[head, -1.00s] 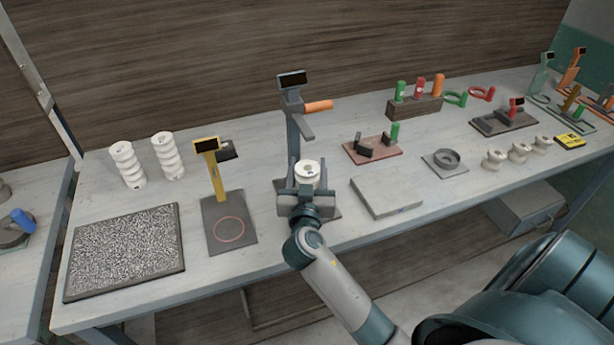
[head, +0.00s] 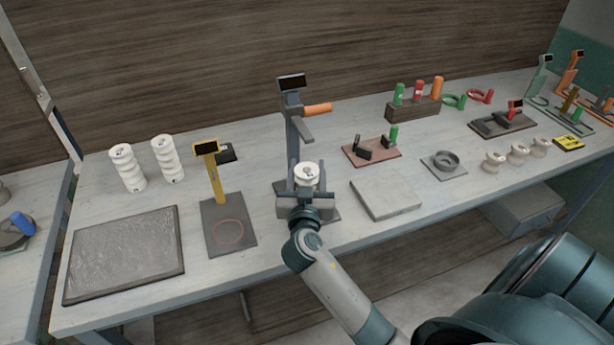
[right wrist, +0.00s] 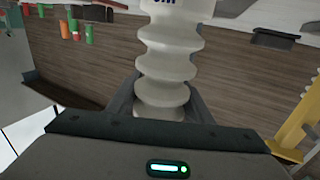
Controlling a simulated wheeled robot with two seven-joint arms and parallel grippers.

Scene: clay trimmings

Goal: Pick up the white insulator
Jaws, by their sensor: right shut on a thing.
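A white ribbed insulator (head: 307,173) stands at the grey stand with a black display and an orange handle (head: 318,108). My right gripper (head: 305,196) is shut on it from the front; the gripper hides its lower part in the head view. In the right wrist view the white insulator (right wrist: 168,60) rises between the fingers, with dark marking near its end. Two more tall white insulators (head: 127,168) (head: 168,158) stand at the table's left. My left gripper is not in view.
A grey textured mat (head: 125,255) and a yellow gauge stand (head: 214,175) are to the left. A pale slab (head: 386,197), a reddish fixture plate (head: 372,150) and several small white spools (head: 518,152) are to the right. Bare tabletop lies between them.

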